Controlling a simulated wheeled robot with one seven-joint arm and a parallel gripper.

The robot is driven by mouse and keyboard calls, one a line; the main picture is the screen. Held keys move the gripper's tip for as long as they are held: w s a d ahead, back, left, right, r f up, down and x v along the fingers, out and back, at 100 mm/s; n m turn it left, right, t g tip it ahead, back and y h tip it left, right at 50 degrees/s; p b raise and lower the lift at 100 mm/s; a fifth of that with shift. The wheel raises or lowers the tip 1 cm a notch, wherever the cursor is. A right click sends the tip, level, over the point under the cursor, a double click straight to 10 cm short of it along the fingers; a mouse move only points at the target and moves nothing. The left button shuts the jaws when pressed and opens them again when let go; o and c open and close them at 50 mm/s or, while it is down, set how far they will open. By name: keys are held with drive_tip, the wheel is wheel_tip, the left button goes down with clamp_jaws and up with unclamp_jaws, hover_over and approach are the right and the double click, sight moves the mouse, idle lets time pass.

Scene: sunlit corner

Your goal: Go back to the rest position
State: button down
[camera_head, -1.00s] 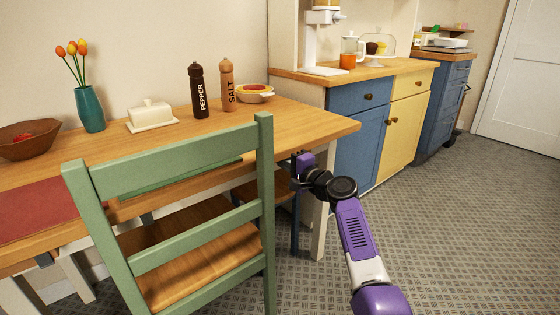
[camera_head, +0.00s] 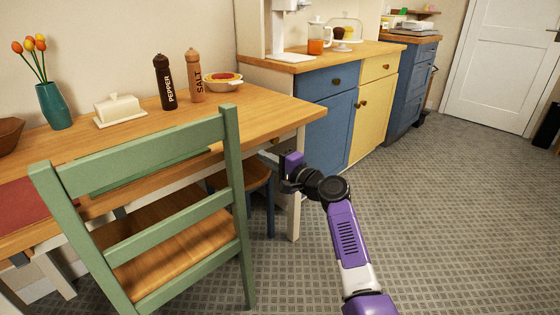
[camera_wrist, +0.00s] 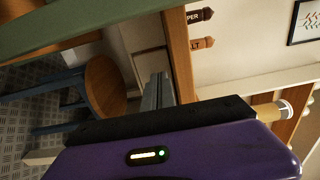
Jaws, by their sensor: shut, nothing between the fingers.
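My gripper (camera_head: 287,178) is at the end of my purple and black arm, in front of the table's right end and just right of the green chair. It is below the level of the tabletop. In the wrist view my gripper's fingers (camera_wrist: 157,92) are together, with nothing held. The wooden table (camera_head: 262,108) stands on the left in the head view.
The green chair (camera_head: 140,165) stands close to my gripper's left. A stool (camera_head: 258,176) is under the table. Blue and yellow cabinets (camera_head: 372,120) line the wall behind. The grey floor (camera_head: 450,210) to the right is clear. A white door (camera_head: 500,65) is at the back right.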

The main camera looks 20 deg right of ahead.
drive_tip(key=s+d+r+n+t+h+p, duration=0.1)
drive_tip(key=s+d+r+h, duration=0.1)
drive_tip(key=s+d+h, duration=0.35)
drive_tip(key=s+f+n+h, duration=0.1)
drive_tip(key=s+f, duration=0.2)
drive_tip(key=s, duration=0.3)
drive_tip(key=s+d+f+n+h, duration=0.1)
drive_tip(key=s+f+n, duration=0.1)
drive_tip(key=s, duration=0.4)
drive_tip(key=s+f+n+h, duration=0.1)
drive_tip(key=s+f, duration=0.2)
drive_tip(key=s, duration=0.3)
drive_tip(key=s+a+n+g+y, duration=0.1)
drive_tip(key=s+a+n, duration=0.25)
drive_tip(key=s, duration=0.95)
drive_tip(key=s+a+f+n+g+y, duration=0.1)
drive_tip(key=s+a+n, duration=0.3)
drive_tip(key=s, duration=0.9)
drive_tip(key=s+a+n+g, duration=0.15)
drive_tip(key=s+a, duration=0.35)
drive_tip(key=s, duration=0.9)
wheel_tip(320, 180, up, 28)
drive_tip(key=p, duration=2.8)
drive_tip(key=shift+f, duration=0.25)
